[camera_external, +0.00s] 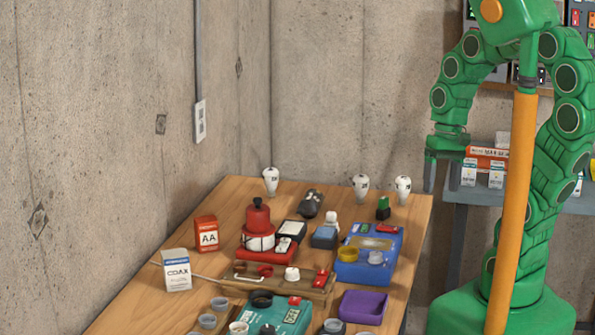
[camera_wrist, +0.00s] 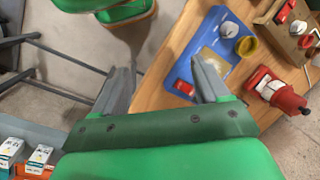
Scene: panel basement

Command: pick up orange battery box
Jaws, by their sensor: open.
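An orange-red box marked AA (camera_external: 206,234) stands upright on the left side of the wooden table, behind the white COAX box. I take it as the orange battery box; I cannot make it out in the wrist view. My gripper (camera_external: 443,176) is open and empty, pointing down beyond the table's right edge, well to the right of the AA box. In the wrist view my gripper's two grey fingers (camera_wrist: 163,84) stand apart, with the table edge between them.
The wooden table (camera_external: 330,205) is crowded. A white COAX box (camera_external: 177,270), a red bottle-shaped item (camera_external: 258,220) and a blue case (camera_external: 367,270) stand around the AA box. A grey shelf (camera_external: 535,203) holds other boxes, including an orange one (camera_external: 486,152).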

